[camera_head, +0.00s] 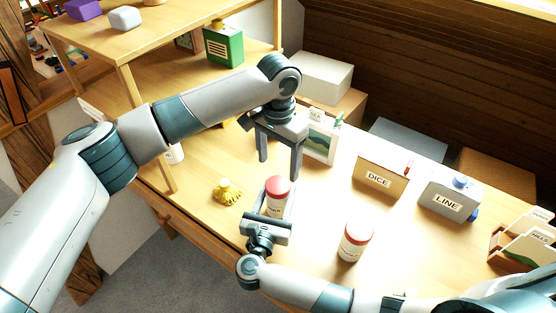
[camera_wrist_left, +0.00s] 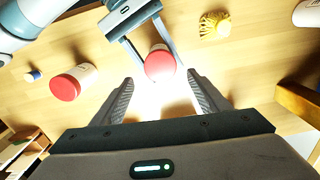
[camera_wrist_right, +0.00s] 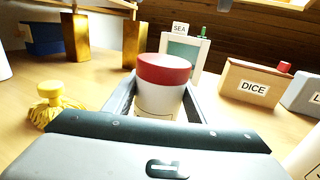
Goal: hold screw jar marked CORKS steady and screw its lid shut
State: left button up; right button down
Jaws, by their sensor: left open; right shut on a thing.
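A white screw jar (camera_head: 274,208) with a red lid (camera_head: 277,187) stands upright at the table's front edge. Its label is partly hidden and I cannot read it. The jar also shows in the right wrist view (camera_wrist_right: 158,101), with the lid sitting on top; I cannot tell how tight it is. My right gripper (camera_head: 275,197) is shut around the jar's body, one finger on each side. My left gripper (camera_head: 279,168) is open and empty, pointing down above and just behind the jar. In the left wrist view the lid (camera_wrist_left: 160,66) lies beyond the open fingertips.
A second red-lidded white jar (camera_head: 355,243) stands to the right. A yellow tasselled thing (camera_head: 228,192) lies to the left. Boxes marked DICE (camera_head: 380,179) and LINE (camera_head: 449,202) and a picture stand (camera_head: 321,140) are behind. A wooden shelf (camera_head: 140,38) rises at the back left.

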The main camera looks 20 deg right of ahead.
aim_at(278, 184)
pick_arm(q)
jog(key=shift+n, duration=0.4)
jog(key=shift+f, duration=4)
jog(key=c, duration=1.1)
